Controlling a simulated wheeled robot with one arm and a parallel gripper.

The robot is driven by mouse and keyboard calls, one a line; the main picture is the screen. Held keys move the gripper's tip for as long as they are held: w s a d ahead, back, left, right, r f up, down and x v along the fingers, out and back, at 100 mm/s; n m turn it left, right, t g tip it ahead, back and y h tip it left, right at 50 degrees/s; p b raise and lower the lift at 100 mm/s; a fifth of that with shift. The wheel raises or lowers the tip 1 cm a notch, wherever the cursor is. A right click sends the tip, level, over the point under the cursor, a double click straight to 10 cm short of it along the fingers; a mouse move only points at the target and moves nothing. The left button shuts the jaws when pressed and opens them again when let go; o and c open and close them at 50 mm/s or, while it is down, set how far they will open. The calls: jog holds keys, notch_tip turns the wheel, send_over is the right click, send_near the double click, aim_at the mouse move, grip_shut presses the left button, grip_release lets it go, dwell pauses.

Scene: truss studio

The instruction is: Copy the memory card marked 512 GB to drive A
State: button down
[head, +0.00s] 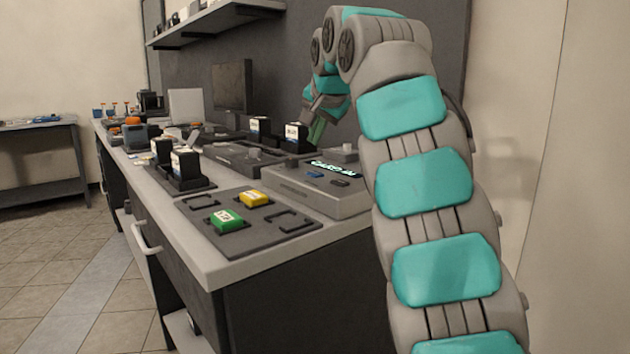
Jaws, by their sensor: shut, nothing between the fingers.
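A green card (227,219) and a yellow card (254,199) lie in a dark tray (240,239) at the near end of the bench. Their markings are too small to read for certain. Right behind the tray stands a grey device (330,199) with a lit display (335,168) that seems to read "CARD IN", a blue button (314,175) and a dark button (340,183). My gripper (316,139) is shut and empty, above the bench behind the device, partly hidden by my arm. I cannot tell which item is drive A.
Black blocks with white labels stand in a near-left dock (203,186) and farther back, at a dark unit (230,155). A monitor (232,86) and small items stand along the bench. A shelf (215,22) hangs above. The floor on the left (60,260) is clear.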

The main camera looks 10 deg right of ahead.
aim_at(315, 175)
jog(key=shift+f+b, duration=2.1)
jog(key=shift+f, duration=0.3)
jog(key=shift+f, duration=0.1)
jog(key=shift+f, duration=0.3)
jog(key=shift+f+b, duration=0.4)
jog(key=shift+b, duration=0.1)
dwell(0.7)
dwell(0.3)
jog(key=shift+r+p, duration=0.85)
jog(key=shift+p, duration=0.1)
notch_tip(315, 175, up, 5)
jog(key=p, duration=0.5)
